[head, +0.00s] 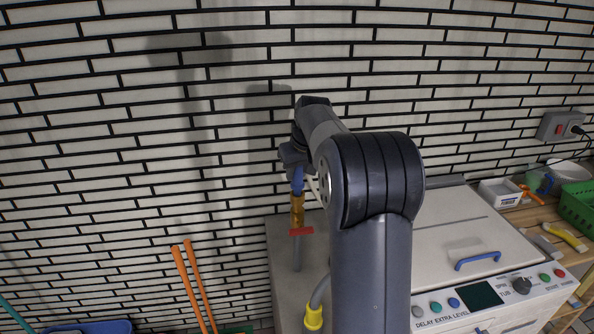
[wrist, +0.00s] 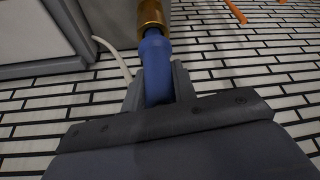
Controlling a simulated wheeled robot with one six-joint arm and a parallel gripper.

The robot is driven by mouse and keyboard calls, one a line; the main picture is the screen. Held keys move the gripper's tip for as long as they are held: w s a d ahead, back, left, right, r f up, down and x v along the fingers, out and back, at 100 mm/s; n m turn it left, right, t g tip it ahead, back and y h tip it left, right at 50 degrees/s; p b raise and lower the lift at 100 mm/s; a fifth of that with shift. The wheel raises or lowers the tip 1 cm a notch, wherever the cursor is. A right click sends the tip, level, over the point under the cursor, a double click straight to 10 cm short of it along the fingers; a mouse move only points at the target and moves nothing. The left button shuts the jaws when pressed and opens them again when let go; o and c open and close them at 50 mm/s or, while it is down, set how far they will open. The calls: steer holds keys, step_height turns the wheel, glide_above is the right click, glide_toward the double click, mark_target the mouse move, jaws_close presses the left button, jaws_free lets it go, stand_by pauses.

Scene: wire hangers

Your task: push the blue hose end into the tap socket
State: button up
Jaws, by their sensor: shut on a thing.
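The blue hose end (head: 298,182) is upright in the head view, directly above the brass tap socket (head: 297,208). In the wrist view the blue hose end (wrist: 155,62) meets the brass socket (wrist: 151,17), with no gap visible between them. How deep it sits inside cannot be told. My gripper (wrist: 157,85) is shut on the blue hose end, one finger on each side. In the head view my gripper (head: 296,160) is partly hidden by my own arm. A red handle (head: 302,231) crosses the tap below the brass part.
A white machine (head: 455,235) with a blue handle and control panel stands at the right. Two orange poles (head: 190,285) lean at lower left. A yellow fitting (head: 314,317) on a grey hose is at the bottom. The tiled wall (head: 150,120) is behind.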

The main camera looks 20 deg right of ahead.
steer(key=shift+f+b, duration=0.65)
steer(key=shift+f, duration=0.5)
steer(key=o, duration=1.1)
steer(key=b+v, duration=0.1)
steer(key=v, duration=1)
steer(key=shift+w, duration=0.1)
